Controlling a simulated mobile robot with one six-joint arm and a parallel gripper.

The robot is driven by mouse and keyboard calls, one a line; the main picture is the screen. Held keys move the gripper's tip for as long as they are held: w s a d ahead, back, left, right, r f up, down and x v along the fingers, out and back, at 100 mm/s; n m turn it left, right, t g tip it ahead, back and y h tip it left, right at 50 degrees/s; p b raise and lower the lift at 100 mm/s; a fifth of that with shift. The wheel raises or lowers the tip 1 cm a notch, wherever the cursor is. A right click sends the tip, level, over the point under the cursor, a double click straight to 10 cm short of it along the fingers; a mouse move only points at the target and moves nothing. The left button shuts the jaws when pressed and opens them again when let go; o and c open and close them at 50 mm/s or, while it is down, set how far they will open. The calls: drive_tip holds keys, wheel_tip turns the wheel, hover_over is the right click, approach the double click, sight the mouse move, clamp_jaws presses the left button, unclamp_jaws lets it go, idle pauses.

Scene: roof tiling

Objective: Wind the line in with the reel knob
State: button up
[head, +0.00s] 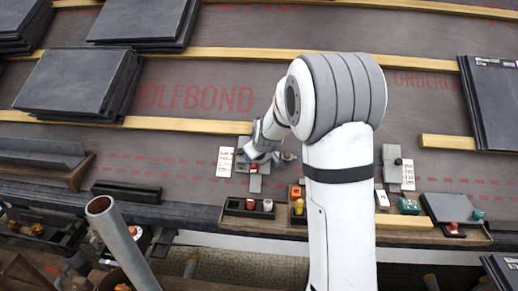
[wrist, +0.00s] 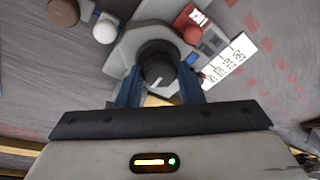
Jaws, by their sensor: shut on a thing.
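A dark round knob (wrist: 157,62) with a white line on its face stands on a grey rounded plate (wrist: 122,55) in the wrist view. The two blue fingers of my gripper (wrist: 158,90) are on either side of the knob and shut on it. In the head view my gripper (head: 262,153) is low over a small grey device on the roof, left of my arm's white link. The knob is hidden there by the gripper. I cannot make out the line itself in either view.
Beside the knob are a red cap (wrist: 187,22), a white cap (wrist: 105,28) and a white number label (wrist: 229,58). A tray of small parts (head: 250,207) sits on the ledge. Dark slate stacks (head: 75,80) lie on the battens. A grey pole (head: 122,240) rises in front.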

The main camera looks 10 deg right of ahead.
drive_tip(key=shift+s+f, duration=0.1)
drive_tip(key=shift+f, duration=0.05)
idle(0.3)
drive_tip(key=o, duration=1)
drive_tip(key=shift+c, duration=0.2)
drive_tip(key=shift+r, duration=0.2)
drive_tip(key=p+v, duration=0.2)
drive_tip(key=v, duration=0.5)
drive_tip(key=shift+s+r, duration=0.2)
drive_tip(key=shift+p, duration=0.3)
drive_tip(key=s+r+m+g+p, duration=0.5)
drive_tip(key=s+r+p, duration=2.3)
drive_tip(key=s+r, duration=0.4)
drive_tip(key=shift+r+g, duration=0.4)
